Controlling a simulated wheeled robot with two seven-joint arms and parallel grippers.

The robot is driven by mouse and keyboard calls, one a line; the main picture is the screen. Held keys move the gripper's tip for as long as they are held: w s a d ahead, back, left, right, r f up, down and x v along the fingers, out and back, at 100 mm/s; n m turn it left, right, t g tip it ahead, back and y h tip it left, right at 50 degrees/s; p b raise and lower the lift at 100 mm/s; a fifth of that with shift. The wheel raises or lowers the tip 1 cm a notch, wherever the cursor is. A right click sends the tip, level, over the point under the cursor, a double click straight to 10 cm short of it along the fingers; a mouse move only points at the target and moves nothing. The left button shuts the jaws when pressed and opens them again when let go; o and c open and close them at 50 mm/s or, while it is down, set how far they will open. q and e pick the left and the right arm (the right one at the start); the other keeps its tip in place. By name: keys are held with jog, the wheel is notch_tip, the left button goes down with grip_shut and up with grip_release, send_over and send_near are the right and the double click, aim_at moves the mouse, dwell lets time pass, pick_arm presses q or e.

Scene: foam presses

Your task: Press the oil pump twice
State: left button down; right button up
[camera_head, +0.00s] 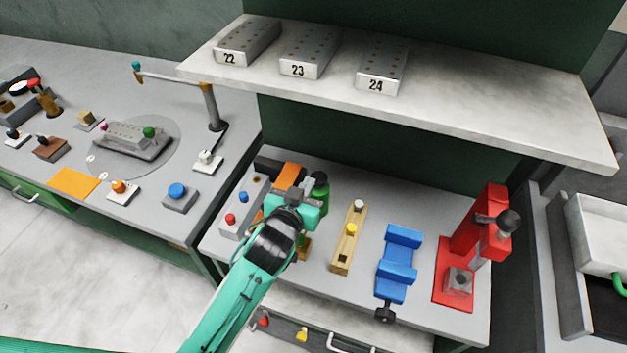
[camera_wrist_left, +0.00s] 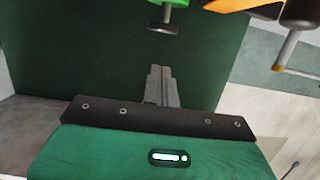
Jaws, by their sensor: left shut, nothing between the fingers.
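My left gripper (camera_head: 300,188) is shut and empty, and its closed fingers also show in the left wrist view (camera_wrist_left: 162,84). In the head view it is above the bench, close beside a green device with a dark round top (camera_head: 320,182). This may be the oil pump; I cannot tell for certain. In the wrist view a green part with a dark disc (camera_wrist_left: 164,27) is beyond the fingertips, apart from them. A brass-coloured piece (camera_head: 305,250) is partly hidden behind my gripper. My right gripper is not in view.
A panel with red and blue buttons (camera_head: 230,218) and an orange item (camera_head: 289,176) are left of the gripper. A wooden block (camera_head: 342,258), a blue vise (camera_head: 393,278) and a red press (camera_head: 467,235) stand to the right. A shelf (camera_head: 460,105) overhangs the back.

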pick_arm(q)
jog(key=b+v, duration=0.1)
jog(key=v, duration=0.3)
jog(key=shift+s+a+r, duration=0.1)
jog(key=shift+s, duration=0.2)
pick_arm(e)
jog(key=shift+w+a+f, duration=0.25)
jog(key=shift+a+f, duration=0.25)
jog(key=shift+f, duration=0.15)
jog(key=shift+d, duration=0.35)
